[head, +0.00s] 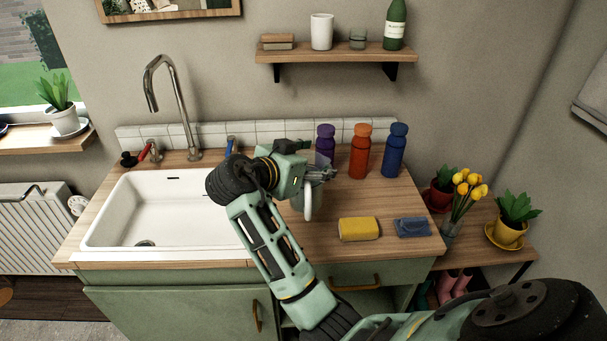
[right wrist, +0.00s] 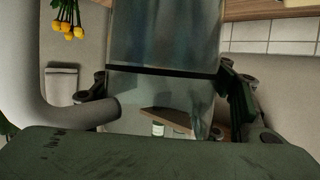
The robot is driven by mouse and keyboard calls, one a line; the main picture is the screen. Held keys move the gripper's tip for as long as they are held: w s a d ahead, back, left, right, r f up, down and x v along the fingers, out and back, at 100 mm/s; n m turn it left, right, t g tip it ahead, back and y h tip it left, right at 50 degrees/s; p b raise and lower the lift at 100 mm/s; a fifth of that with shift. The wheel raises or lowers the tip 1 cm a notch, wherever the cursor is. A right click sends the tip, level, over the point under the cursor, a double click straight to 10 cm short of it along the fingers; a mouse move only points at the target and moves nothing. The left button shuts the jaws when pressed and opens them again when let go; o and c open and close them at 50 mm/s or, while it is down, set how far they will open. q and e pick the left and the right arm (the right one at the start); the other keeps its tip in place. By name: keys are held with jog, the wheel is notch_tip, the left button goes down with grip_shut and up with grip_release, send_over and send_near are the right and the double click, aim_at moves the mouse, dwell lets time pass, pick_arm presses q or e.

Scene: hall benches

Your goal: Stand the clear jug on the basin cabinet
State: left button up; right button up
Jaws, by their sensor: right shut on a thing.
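The clear jug (head: 297,203) is mostly hidden behind my right gripper in the head view; its pale handle (head: 308,204) shows below the fingers. In the right wrist view the see-through jug wall (right wrist: 165,35) fills the space between the fingers, with the thick handle (right wrist: 65,112) at left. My right gripper (head: 322,172) is shut on the jug, over the wooden top of the basin cabinet (head: 290,243), just right of the white basin (head: 165,225). I cannot tell whether the jug's base touches the top. My left gripper is not in view.
Purple (head: 326,140), orange (head: 360,152) and blue (head: 396,150) bottles stand behind the jug. A tall tap (head: 190,120) stands at the left. A wall shelf (head: 335,53) hangs above.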

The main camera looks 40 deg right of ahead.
jog(key=w+f+p, duration=0.1)
jog(key=w+f, duration=0.5)
jog(key=f, duration=0.2)
jog(key=shift+w+a+p, duration=0.35)
jog(key=shift+a, duration=0.1)
jog(key=shift+f, duration=0.15)
jog(key=o, duration=1.8)
